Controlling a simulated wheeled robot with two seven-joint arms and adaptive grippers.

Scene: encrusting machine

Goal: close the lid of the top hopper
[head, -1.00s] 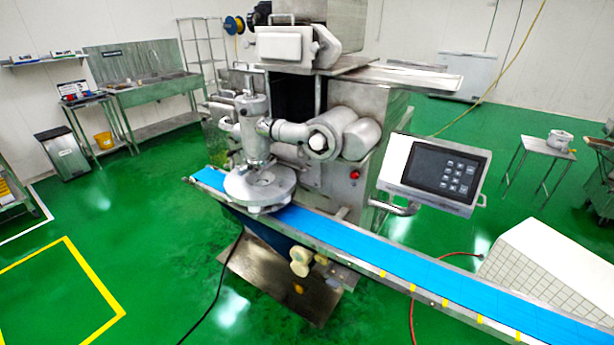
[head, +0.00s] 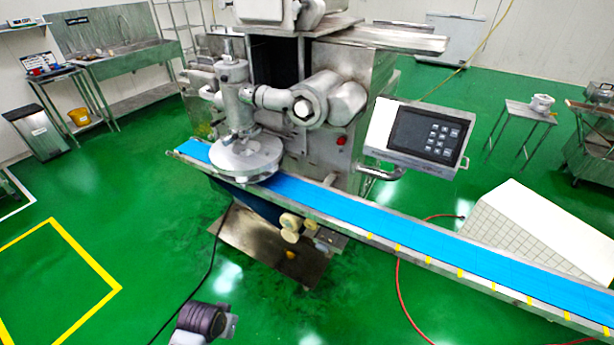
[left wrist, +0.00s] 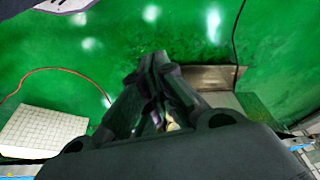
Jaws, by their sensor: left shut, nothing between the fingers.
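The encrusting machine (head: 325,145) stands in the middle of the head view. Its top is cut off by the upper edge, with only the lower part of the pale box-shaped upper housing (head: 265,14) showing. The top hopper's lid cannot be made out. My left gripper (left wrist: 155,58) shows in the left wrist view with its dark fingers together and empty, over the green floor and apart from the hopper. A piece of my arm shows at the bottom of the head view. My right gripper is in neither view.
A blue conveyor belt (head: 400,235) runs from the machine toward the lower right. A control panel (head: 425,135) sticks out on the machine's right. A white tiled block (head: 530,240) stands behind the belt, and a red hose lies on the floor. Open green floor lies in front at left.

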